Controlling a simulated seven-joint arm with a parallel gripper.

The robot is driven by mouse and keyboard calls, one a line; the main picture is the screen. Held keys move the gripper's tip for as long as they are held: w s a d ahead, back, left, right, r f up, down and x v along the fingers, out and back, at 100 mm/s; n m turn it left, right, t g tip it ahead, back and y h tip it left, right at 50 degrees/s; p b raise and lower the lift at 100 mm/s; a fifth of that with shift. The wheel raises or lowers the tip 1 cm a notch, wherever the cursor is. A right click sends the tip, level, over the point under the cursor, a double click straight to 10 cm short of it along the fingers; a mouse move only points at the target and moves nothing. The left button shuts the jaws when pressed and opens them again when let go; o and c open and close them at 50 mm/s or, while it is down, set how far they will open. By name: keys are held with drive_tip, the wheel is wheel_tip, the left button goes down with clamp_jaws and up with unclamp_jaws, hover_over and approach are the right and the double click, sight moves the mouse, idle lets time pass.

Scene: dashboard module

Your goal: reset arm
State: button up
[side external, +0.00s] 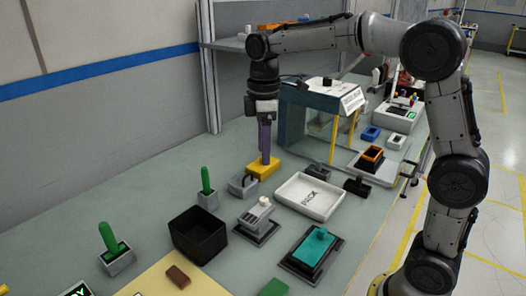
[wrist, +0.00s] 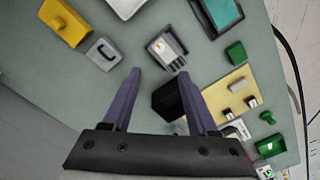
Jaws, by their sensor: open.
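My gripper (side external: 265,160) has long purple fingers and points down over the workbench. In the side external view its tips overlap the yellow block (side external: 262,168). In the wrist view the fingers of my gripper (wrist: 159,75) are spread apart with nothing held between them. There the yellow block (wrist: 65,22) lies well away at the upper left, apart from the fingers. The height of the fingertips above the bench is hard to tell.
A black bin (side external: 199,234), a white tray (side external: 310,197), a grey device (side external: 257,217) and a teal-topped block (side external: 316,247) stand on the bench. Green-handled parts (side external: 110,240) stand at left. A glass-sided box (side external: 316,115) is behind, right of my gripper.

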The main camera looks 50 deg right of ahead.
drive_tip(key=s+r+m+t, duration=0.1)
drive_tip(key=s+r+t, duration=0.15)
drive_tip(key=s, duration=0.45)
drive_tip(key=s+r+m+t, duration=0.1)
drive_tip(key=s+r, duration=0.3)
drive_tip(key=s, duration=0.3)
drive_tip(key=s+f+m+t, duration=0.2)
drive_tip(key=s+f+m, duration=0.5)
drive_tip(key=s+f, duration=0.2)
drive_tip(key=shift+a, duration=0.3)
